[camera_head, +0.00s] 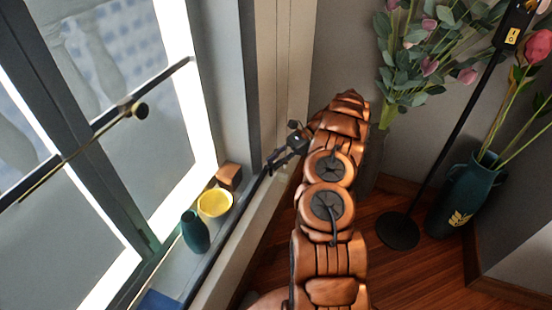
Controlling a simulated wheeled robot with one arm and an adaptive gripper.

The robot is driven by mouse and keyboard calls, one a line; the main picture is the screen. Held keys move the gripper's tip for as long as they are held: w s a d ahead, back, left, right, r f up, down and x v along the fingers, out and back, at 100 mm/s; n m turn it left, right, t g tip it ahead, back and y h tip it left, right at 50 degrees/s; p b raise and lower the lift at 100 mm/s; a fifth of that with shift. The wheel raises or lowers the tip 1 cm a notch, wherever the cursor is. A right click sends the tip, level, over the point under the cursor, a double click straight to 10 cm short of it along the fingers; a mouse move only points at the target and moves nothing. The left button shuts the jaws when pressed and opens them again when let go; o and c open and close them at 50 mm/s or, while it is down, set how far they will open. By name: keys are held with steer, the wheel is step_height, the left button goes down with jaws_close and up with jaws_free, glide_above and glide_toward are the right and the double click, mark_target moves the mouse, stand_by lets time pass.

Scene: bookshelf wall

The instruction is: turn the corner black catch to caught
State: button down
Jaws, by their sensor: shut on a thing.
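My gripper (273,162), small and dark at the end of my copper-coloured arm, reaches left to the window frame's edge beside the sill. It is shut on a small black piece at the upper end of a long dark rail, which looks like the corner black catch (268,170). The fingers cover most of the catch, so I cannot tell how far it is turned. The dark rail (227,232) runs down and left from there along the sill's edge.
On the sill stand a yellow bowl (215,203), a brown block (229,176) and a teal vase (195,232). A round knob (139,109) sits on the window's bar. At right are a lamp base (398,231) and a teal flower vase (466,199); some wooden floor is clear.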

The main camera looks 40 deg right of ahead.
stand_by(0.3)
steer(key=c, duration=1)
jaws_free()
steer(key=shift+a+f+m+t+b, duration=0.1)
steer(key=shift+f+m+t+b, duration=0.25)
steer(key=shift+b, duration=0.85)
steer(key=t+b, duration=0.1)
steer(key=b, duration=0.1)
steer(key=m+t+b, duration=0.1)
steer(key=b, duration=0.2)
steer(key=shift+s+r+m, duration=0.15)
steer(key=shift+s+m, duration=0.05)
steer(key=shift+m, duration=0.05)
steer(key=m+t+h+b, duration=0.1)
steer(key=b, duration=0.2)
steer(key=m+t+b, duration=0.1)
steer(key=t+b, duration=0.1)
steer(key=b, duration=0.1)
steer(key=shift+s+r+m+h, duration=0.1)
steer(key=shift+s+m+h, duration=0.1)
steer(key=shift+m+h, duration=0.15)
steer(key=b, duration=0.1)
steer(key=m+t+h+b, duration=0.1)
steer(key=b, duration=0.1)
steer(key=shift+s+a+m, duration=0.15)
steer(key=shift+a+m, duration=0.05)
steer(key=shift+m, duration=0.05)
steer(key=shift+s+m+t+h+b, duration=0.1)
steer(key=shift+m+t+h+b, duration=0.55)
steer(key=shift+b, duration=0.4)
